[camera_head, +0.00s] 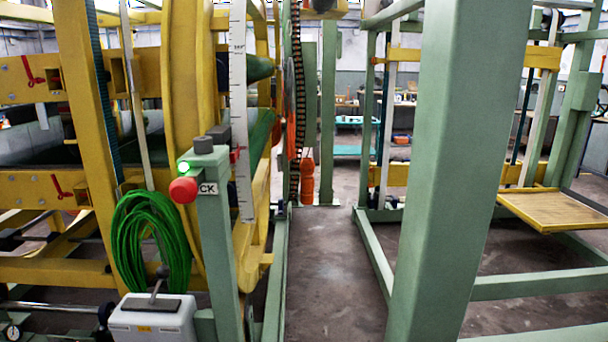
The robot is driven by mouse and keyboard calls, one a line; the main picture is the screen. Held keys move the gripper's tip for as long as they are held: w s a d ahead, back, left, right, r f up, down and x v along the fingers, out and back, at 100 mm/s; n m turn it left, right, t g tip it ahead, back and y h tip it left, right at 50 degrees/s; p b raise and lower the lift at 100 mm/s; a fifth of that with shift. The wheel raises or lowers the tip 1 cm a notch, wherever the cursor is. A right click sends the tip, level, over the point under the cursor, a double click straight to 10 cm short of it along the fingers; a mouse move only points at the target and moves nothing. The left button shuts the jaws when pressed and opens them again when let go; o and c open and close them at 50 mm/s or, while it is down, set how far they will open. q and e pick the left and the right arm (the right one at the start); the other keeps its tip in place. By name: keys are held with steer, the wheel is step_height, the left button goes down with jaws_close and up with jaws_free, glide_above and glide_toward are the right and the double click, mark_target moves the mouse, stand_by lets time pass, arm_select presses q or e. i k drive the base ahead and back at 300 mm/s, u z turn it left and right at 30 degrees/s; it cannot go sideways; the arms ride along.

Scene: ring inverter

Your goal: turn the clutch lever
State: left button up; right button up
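A small lever with a dark knob (161,272) stands up from the dark top of a light grey box (153,318) at the bottom left. Two red levers are on the yellow frame at the left: one higher (33,78) and one lower (62,189). I cannot tell from the picture which of these is the clutch lever. Neither of my grippers is in view.
A green post (215,250) carries a red button (183,190) and a lit green lamp. A green hose coil (150,240) hangs behind the box. A thick green column (437,180) stands right of centre. Clear concrete floor (325,260) lies between them.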

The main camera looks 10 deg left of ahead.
mark_target(162, 272)
steer(key=u, duration=0.7)
steer(key=k, duration=0.15)
steer(key=u, duration=0.4)
